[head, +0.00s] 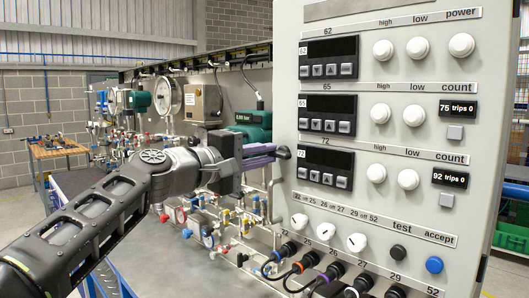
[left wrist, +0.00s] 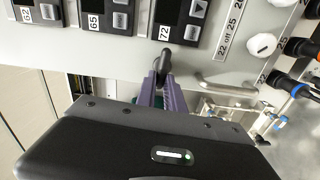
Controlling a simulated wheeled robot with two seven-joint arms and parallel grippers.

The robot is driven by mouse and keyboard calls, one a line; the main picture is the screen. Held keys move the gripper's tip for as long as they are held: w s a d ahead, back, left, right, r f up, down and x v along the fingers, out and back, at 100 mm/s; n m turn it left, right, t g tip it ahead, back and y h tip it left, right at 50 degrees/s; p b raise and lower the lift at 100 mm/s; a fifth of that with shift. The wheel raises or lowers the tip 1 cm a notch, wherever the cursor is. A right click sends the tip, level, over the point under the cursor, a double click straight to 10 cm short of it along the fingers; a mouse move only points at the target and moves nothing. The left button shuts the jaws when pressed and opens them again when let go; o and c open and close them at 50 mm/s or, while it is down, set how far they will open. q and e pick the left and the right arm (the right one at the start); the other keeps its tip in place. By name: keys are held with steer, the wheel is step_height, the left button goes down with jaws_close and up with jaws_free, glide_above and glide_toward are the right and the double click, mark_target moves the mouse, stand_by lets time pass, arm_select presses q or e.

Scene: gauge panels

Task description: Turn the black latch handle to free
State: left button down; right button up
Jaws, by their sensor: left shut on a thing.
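The black latch handle (head: 283,153) sits at the left edge of the grey gauge panel (head: 420,210), level with the display numbered 72. My left gripper (head: 266,153) reaches it from the left, its purple fingers shut on the handle. In the left wrist view the handle (left wrist: 164,58) shows as a short dark bar at the panel edge, with the fingers (left wrist: 163,80) on either side of its near end. The fingers hide part of the handle. My right gripper is in neither view.
The panel carries white knobs (head: 382,48), black displays (head: 328,110) and a row of plugged cables (head: 300,262) below. A metal bar handle (left wrist: 226,88) is near the fingers. Pipes and a round gauge (head: 168,96) stand behind to the left.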

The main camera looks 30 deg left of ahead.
arm_select(q)
steer(key=shift+f+n, duration=0.1)
steer(key=shift+n, duration=0.4)
steer(key=c, duration=1.4)
jaws_free()
steer(key=shift+c, duration=0.2)
steer(key=b+v, duration=0.2)
steer(key=v, duration=0.5)
steer(key=shift+s+a, duration=0.15)
steer(key=shift+s, duration=0.25)
